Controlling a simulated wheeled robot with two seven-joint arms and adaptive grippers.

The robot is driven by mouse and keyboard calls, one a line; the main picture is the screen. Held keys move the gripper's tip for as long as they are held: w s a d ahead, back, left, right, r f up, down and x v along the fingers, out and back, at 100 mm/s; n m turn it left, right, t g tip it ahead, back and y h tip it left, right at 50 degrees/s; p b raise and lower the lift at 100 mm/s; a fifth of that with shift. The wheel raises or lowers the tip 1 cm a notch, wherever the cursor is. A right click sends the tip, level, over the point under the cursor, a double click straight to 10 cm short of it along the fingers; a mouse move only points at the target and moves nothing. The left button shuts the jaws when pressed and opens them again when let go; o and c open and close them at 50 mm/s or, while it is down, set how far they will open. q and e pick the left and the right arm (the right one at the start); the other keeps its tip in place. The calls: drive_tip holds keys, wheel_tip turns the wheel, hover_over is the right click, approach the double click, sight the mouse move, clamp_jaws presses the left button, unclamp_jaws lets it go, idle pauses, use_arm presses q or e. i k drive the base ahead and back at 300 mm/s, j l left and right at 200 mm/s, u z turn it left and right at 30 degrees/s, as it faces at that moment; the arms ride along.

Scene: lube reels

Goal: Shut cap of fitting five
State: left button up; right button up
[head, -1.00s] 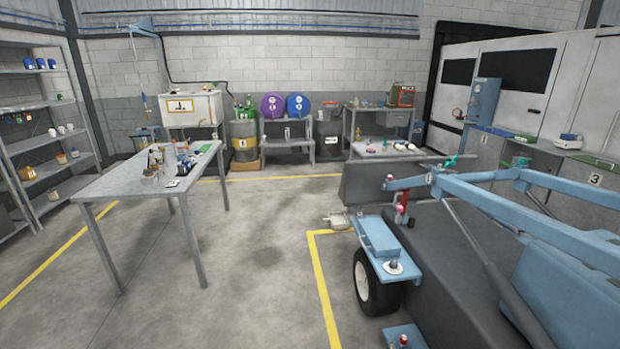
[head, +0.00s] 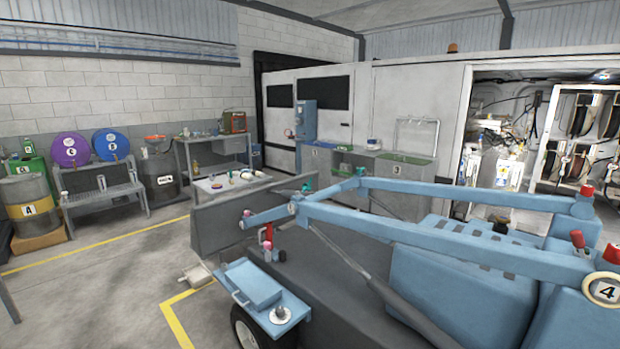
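A blue lift machine (head: 430,230) fills the right and front of the head view. Several fittings with coloured caps sit on it. A red cap (head: 586,191) is on the far arm's right end, and another red cap (head: 613,254) is at the right edge, above a round label 4 (head: 606,291). Neither of my grippers shows.
A workbench (head: 235,183) with small items stands behind the machine. Drums on a rack (head: 105,190) are at the left. An open container with reels (head: 580,130) is at the back right. Clear floor (head: 110,290) lies at the front left.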

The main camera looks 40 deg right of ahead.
sight(307, 187)
drive_tip(key=i+j+z, duration=0.4)
drive_tip(key=i, duration=0.25)
drive_tip(key=i+j+z, duration=0.4)
drive_tip(key=i, duration=0.25)
